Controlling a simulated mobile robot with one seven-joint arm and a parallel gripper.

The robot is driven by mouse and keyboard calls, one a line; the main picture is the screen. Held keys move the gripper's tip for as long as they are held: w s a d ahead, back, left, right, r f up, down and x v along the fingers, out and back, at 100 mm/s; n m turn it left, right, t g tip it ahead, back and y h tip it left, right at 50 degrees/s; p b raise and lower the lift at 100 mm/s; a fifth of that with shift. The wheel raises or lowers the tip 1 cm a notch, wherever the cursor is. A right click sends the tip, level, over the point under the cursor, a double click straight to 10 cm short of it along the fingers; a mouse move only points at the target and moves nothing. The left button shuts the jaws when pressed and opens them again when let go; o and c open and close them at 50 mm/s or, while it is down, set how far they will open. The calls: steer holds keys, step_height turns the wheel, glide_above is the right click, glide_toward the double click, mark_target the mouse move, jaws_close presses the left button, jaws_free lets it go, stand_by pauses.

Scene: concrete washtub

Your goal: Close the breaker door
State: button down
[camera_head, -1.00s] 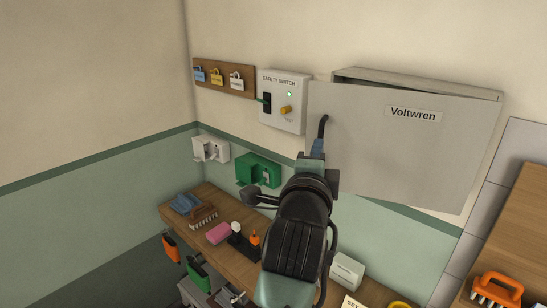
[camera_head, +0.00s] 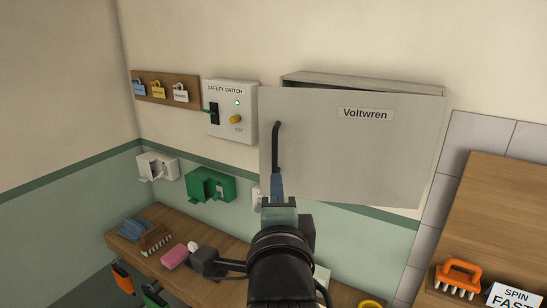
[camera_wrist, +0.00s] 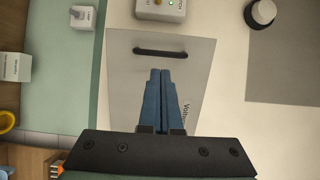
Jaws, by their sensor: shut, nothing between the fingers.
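The breaker door (camera_head: 350,150) is a grey panel labelled "Voltwren" with a dark bar handle (camera_head: 276,147) near its left edge. The door stands slightly ajar, with a gap showing at the top against the box (camera_head: 360,84). My gripper (camera_head: 276,178) is shut and empty in front of the door, at the lower end of the handle. In the wrist view the blue fingers (camera_wrist: 161,75) are together over the door (camera_wrist: 190,90), with their tips just short of the handle (camera_wrist: 160,52). I cannot tell whether they touch the door.
A safety switch box (camera_head: 230,110) is on the wall left of the door, beside a padlock board (camera_head: 165,90). A green holder (camera_head: 210,185) hangs below. A wooden bench (camera_head: 130,245) with brushes and a pink sponge (camera_head: 175,256) runs underneath. An orange brush (camera_head: 460,276) is at right.

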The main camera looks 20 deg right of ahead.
mark_target(274, 157)
steer(key=p+x, duration=0.2)
steer(key=x, duration=0.4)
steer(key=shift+w+r, duration=0.15)
steer(key=shift+w, duration=0.1)
steer(key=shift+p+x, duration=0.45)
steer(key=shift+x, duration=0.35)
steer(key=shift+d, duration=0.1)
